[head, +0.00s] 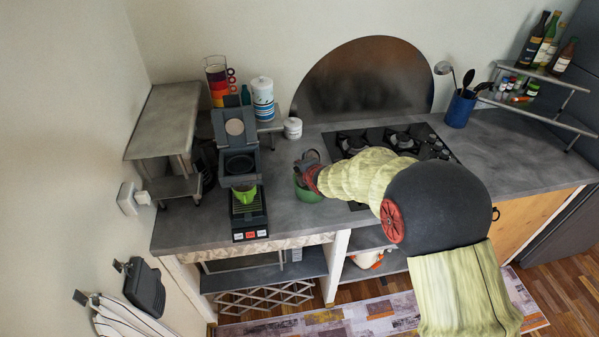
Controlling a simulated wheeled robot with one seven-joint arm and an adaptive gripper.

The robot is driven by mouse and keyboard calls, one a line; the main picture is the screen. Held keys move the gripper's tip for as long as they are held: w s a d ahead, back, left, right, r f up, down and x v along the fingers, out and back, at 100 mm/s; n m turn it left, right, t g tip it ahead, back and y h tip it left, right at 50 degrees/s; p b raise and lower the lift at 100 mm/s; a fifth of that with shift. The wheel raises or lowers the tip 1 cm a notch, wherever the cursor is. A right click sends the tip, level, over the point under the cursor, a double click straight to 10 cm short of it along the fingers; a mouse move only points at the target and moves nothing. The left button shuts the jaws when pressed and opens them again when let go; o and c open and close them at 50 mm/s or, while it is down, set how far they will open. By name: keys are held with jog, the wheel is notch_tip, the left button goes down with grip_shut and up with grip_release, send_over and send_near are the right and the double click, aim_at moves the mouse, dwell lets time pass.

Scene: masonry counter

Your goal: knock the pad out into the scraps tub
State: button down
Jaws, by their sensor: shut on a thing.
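A green tub (306,195), which looks like the scraps tub, stands on the counter left of the hob. My gripper (308,166) is at the tub, over its rim, partly hidden by my own wrist. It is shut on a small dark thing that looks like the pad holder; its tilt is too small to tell. I cannot see a pad, and the inside of the tub is mostly hidden. The coffee pad machine (250,222) stands to the left with its lid raised and a dark round seat showing. A green cup (245,194) sits under its spout.
A white lidded pot (292,128) stands behind the tub. The gas hob (395,140) lies to the right, with a blue utensil pot (459,109) beyond it. A metal shelf (165,120) stands at the left wall. Counter between machine and tub is clear.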

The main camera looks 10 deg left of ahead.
jog(key=f+t+y+b, duration=0.1)
jog(key=b, duration=0.3)
jog(key=m+t+y+b, duration=0.1)
jog(key=t+b, duration=0.1)
jog(key=b, duration=0.2)
jog(key=f+m+t+y+b, duration=0.1)
jog(key=t+y+b, duration=0.1)
jog(key=b, duration=0.2)
jog(key=shift+s+d+f, duration=0.15)
jog(key=shift+d+f, duration=0.05)
jog(key=shift+f, duration=0.1)
jog(key=t+b, duration=0.1)
jog(key=b, duration=0.5)
jog(key=f+m+t+y+b, duration=0.1)
jog(key=t+b, duration=0.1)
jog(key=b, duration=0.4)
jog(key=shift+a, duration=0.1)
jog(key=shift+w+a+f+m+t+b, duration=0.1)
jog(key=shift+f+m+t+b, duration=0.15)
jog(key=shift+m+t, duration=0.65)
jog(key=shift+w+a+f+m+t+b, duration=0.1)
jog(key=shift+m+t+b, duration=0.35)
jog(key=shift+t, duration=0.7)
jog(key=shift+w+f+m+t+b, duration=0.1)
jog(key=shift+f+m+t+b, duration=0.15)
jog(key=shift+m+t, duration=0.65)
jog(key=shift+t, duration=0.25)
jog(key=shift+r, duration=0.1)
